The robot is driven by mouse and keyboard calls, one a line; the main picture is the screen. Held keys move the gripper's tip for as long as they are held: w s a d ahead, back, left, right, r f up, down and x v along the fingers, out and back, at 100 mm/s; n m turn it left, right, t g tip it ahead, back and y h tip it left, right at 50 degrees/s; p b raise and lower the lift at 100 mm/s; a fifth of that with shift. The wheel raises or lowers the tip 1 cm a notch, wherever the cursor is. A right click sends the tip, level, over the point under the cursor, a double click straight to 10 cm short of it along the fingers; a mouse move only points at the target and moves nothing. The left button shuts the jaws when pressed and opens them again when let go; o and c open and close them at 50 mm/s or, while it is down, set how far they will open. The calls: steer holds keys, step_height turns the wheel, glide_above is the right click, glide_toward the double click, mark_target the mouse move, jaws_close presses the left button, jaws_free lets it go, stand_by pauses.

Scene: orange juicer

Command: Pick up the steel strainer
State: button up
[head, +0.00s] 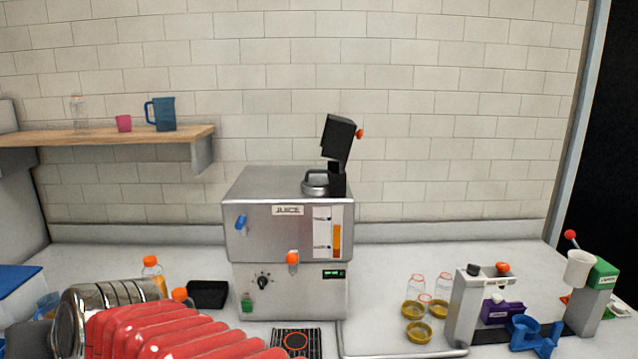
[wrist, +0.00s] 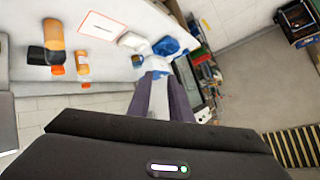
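A small round steel piece (head: 316,184), which looks like the steel strainer, sits on top of the steel juicer (head: 290,233), below the raised black press head (head: 338,133). It is too small to make out any mesh. My gripper (wrist: 162,78) shows in the wrist view with its two grey-purple fingers apart and a pale gap between them; nothing is clearly held. The wrist view points away from the juicer top and I do not see the strainer there.
Orange-capped bottles (head: 153,272) and a black tray (head: 208,294) stand left of the juicer. Glass jars, yellow lids (head: 418,332) and small machines (head: 480,306) stand at the right.

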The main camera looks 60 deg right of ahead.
steer(key=w+d+r+m+t+h, duration=0.2)
steer(key=w+d+r+m, duration=0.15)
steer(key=d, duration=0.25)
steer(key=w+d+r+m+t+h, duration=0.1)
steer(key=w+d+r+m+h, duration=0.1)
steer(key=w+d+r+m, duration=0.25)
steer(key=d+r+m+g+h, duration=0.1)
steer(key=d+r+m+h, duration=0.25)
steer(key=d, duration=0.55)
steer(key=d+r+m+h, duration=0.3)
steer(key=d+h, duration=0.1)
steer(key=d, duration=0.4)
steer(key=s+d+f+m+g+h, duration=0.1)
steer(key=s+d+m+g+h, duration=0.1)
steer(key=s+d+m+g, duration=0.4)
steer(key=s+d+f+m+g+h, duration=0.2)
steer(key=s+d+m+g, duration=0.5)
steer(key=d, duration=1)
steer(key=s+m+h, duration=0.1)
steer(key=s+m, duration=0.1)
steer(key=s, duration=0.1)
steer(key=shift+s+d, duration=0.15)
steer(key=shift+d, duration=0.15)
steer(key=shift+d+f, duration=0.15)
steer(key=d, duration=0.5)
steer(key=d+f, duration=0.1)
steer(key=d, duration=0.1)
steer(key=shift+d+f, duration=0.1)
steer(key=shift+d, duration=0.5)
steer(key=shift+d, duration=0.15)
